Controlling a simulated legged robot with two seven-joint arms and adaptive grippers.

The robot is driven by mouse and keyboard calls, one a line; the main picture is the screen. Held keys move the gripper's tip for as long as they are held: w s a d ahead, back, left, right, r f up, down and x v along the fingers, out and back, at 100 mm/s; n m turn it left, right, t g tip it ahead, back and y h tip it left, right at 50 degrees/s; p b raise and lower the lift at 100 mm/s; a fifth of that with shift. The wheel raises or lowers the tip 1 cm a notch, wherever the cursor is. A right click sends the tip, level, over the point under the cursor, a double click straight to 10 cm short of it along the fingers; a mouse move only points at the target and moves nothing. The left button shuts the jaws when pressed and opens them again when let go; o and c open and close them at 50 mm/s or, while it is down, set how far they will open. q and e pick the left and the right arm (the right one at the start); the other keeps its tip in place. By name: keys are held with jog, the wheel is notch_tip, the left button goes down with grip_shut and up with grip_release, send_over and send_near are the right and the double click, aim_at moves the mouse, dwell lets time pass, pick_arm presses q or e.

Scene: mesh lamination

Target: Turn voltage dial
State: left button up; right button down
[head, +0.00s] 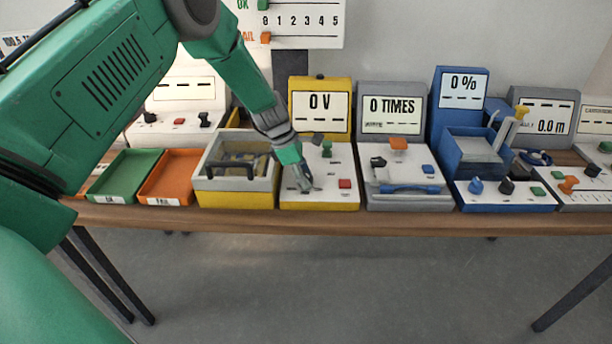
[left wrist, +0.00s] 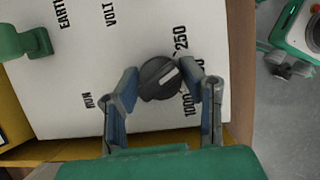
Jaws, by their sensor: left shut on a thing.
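The tester with the yellow-backed display reading "0 V" (head: 320,106) stands near the middle of the table, its white panel (head: 335,197) in front. My left gripper (head: 305,184) reaches down to the panel's front left. In the left wrist view its two fingers (left wrist: 158,92) are closed around the black voltage dial (left wrist: 156,77), one on each side. The dial's white mark points to the upper right, toward a label partly hidden by a finger. "250" and "1000" are printed nearby. In the head view the gripper mostly hides the dial. My right gripper is not in view.
The panel also has a green knob (head: 327,149) and a red button (head: 345,184). A yellow and grey box (head: 235,199) stands close on the left, beside an orange tray (head: 170,178) and a green tray (head: 129,176). A "0 TIMES" machine (head: 410,200) stands close on the right.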

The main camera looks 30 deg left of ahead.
pick_arm(q)
jog(key=m+g, duration=0.1)
jog(key=m, duration=0.2)
jog(key=shift+w+a+m+h+b, duration=0.1)
jog(key=shift+a+m+h+b, duration=0.05)
jog(key=shift+m+h+b, duration=0.2)
jog(key=m+g+b, duration=0.1)
jog(key=m, duration=0.2)
jog(key=shift+w+m+g, duration=0.1)
jog(key=shift+m+g, duration=0.2)
jog(key=shift+m, duration=0.05)
jog(key=m+g+b, duration=0.2)
jog(key=m, duration=0.3)
jog(key=shift+b, duration=0.4)
jog(key=shift+w+r+m+g+y+b, duration=0.1)
jog(key=shift+m+g+y+b, duration=0.15)
jog(key=shift+m, duration=0.55)
jog(key=shift+r+m+g+y+b, duration=0.15)
jog(key=shift+m+y+b, duration=0.2)
jog(key=shift+m, duration=0.45)
jog(key=o, duration=1.1)
jog(key=shift+w+f, duration=0.1)
jog(key=shift+f, duration=0.15)
